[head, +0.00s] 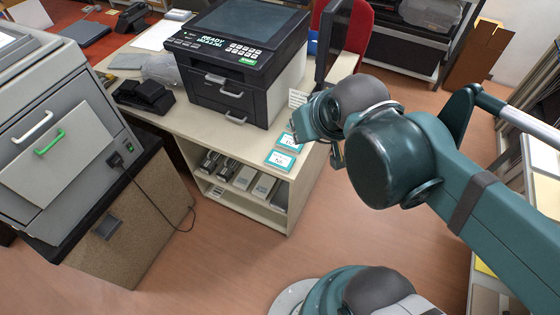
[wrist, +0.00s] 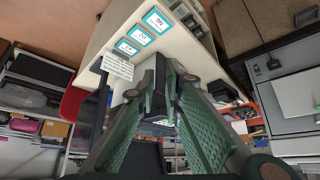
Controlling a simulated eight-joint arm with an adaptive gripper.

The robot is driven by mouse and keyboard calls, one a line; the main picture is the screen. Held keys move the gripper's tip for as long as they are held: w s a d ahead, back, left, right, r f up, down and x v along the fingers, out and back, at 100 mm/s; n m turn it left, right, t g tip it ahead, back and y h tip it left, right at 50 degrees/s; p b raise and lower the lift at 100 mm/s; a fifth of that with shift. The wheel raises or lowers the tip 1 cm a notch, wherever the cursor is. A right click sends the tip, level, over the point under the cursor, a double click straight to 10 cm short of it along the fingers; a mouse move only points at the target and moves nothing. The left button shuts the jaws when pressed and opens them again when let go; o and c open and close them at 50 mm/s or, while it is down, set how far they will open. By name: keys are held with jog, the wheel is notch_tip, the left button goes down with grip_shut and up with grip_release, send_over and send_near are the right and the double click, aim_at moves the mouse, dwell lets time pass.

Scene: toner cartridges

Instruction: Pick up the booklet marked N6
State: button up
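The booklet marked N6 (wrist: 157,20) is a white card with a teal border. It lies flat near the counter's front corner, its label upside down in the wrist view. In the head view it appears to be the front teal-bordered booklet (head: 281,160). Two similar booklets (wrist: 141,36) (wrist: 127,47) lie in a row with it; their labels are hard to read. My gripper (wrist: 166,64) is above the counter, apart from the N6 booklet. Its green fingers converge at the tips, and no held object shows between them. The gap at the tips is unclear.
A black printer (head: 243,63) stands on the counter (head: 160,112) behind the booklets. A small printed sign (wrist: 117,67) is beyond the row. Shelves with boxes (head: 243,177) are under the counter.

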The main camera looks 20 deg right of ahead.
jog(key=o, duration=1.6)
jog(key=shift+w, duration=0.1)
jog(key=n+g+b, duration=0.6)
jog(key=n+g, duration=0.1)
jog(key=n, duration=0.2)
send_over(278, 159)
notch_tip(278, 159, down, 28)
jog(key=shift+w+f, duration=0.15)
jog(key=shift+f, duration=0.55)
jog(key=shift+f, duration=1.3)
